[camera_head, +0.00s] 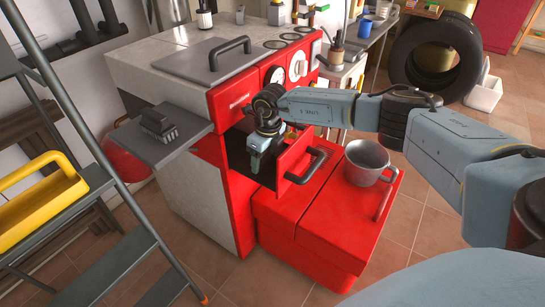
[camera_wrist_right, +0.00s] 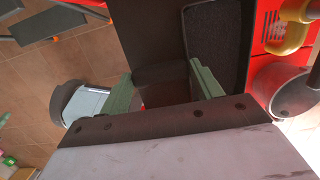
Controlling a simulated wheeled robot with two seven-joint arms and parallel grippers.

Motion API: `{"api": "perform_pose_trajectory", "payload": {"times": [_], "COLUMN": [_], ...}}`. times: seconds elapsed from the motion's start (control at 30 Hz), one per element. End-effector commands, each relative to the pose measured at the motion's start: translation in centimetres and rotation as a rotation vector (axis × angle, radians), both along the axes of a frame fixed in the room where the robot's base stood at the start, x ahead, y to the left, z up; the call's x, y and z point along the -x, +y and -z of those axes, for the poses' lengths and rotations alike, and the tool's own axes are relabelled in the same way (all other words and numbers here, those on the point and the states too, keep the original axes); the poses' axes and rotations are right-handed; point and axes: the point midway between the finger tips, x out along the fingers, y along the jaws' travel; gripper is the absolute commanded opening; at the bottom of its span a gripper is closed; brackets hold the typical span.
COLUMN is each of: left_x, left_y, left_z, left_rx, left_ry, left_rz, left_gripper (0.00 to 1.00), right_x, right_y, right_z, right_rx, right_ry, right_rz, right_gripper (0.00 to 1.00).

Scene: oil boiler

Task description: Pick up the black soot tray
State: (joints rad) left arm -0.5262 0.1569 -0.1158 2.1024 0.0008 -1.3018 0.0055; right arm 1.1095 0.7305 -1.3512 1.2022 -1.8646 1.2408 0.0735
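The red boiler (camera_head: 232,97) has an open lower compartment, and my right gripper (camera_head: 258,157) points down into its mouth. In the right wrist view, the two green fingers of my right gripper (camera_wrist_right: 160,92) are well apart. A dark bar (camera_wrist_right: 160,74) shows between them; I cannot tell whether the fingers touch it. A dark flat surface (camera_wrist_right: 142,30) lies beyond the bar and may be part of the soot tray. The tray's outline is not clear in either view, and in the head view the gripper and red front hide much of the opening. My left gripper is not in view.
A red front with a black handle (camera_head: 305,166) stands open beside my right gripper. A red box (camera_head: 312,225) below carries a metal pot (camera_head: 366,162). A side shelf holding a brush (camera_head: 158,125) sticks out left. A ladder (camera_head: 75,110) stands at left.

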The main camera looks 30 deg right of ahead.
Motion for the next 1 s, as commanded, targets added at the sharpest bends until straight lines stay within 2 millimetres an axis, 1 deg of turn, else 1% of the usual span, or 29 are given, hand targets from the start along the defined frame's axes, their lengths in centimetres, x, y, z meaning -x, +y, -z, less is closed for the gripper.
{"api": "perform_pose_trajectory", "payload": {"times": [0.03, 0.17, 0.2, 0.43, 0.57, 0.63, 0.7, 0.77, 0.97, 1.0], "left_x": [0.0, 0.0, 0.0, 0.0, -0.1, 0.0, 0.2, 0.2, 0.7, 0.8], "left_y": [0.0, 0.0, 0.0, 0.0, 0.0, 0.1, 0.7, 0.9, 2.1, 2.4], "left_z": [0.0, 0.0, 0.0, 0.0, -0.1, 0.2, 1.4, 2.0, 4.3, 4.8], "left_rx": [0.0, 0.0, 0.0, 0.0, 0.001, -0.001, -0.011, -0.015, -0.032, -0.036], "left_ry": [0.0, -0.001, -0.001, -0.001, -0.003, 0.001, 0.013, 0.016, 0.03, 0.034], "left_rz": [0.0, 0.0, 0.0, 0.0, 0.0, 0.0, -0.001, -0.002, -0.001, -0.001], "left_gripper": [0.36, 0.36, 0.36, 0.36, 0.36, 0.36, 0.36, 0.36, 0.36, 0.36], "right_x": [0.0, 0.0, 0.0, 0.0, -0.1, -0.1, -0.1, -0.1, -0.1, -0.1], "right_y": [0.0, 0.0, 0.0, 0.0, 0.0, 0.0, 0.0, 0.0, 0.0, 0.0], "right_z": [0.0, 0.0, -0.1, -0.2, -0.7, -1.3, -2.1, -3.0, -6.8, -7.8], "right_rx": [0.0, 0.0, -0.001, -0.001, -0.001, -0.001, 0.0, -0.001, -0.001, -0.001], "right_ry": [0.0, 0.0, -0.002, -0.002, -0.003, -0.003, -0.003, -0.004, -0.005, -0.006], "right_rz": [0.0, 0.0, 0.0, 0.0, -0.001, -0.001, -0.001, 0.0, 0.0, 0.0], "right_gripper": [0.52, 0.35, 0.33, 0.33, 0.33, 0.33, 0.33, 0.33, 0.33, 0.33]}}
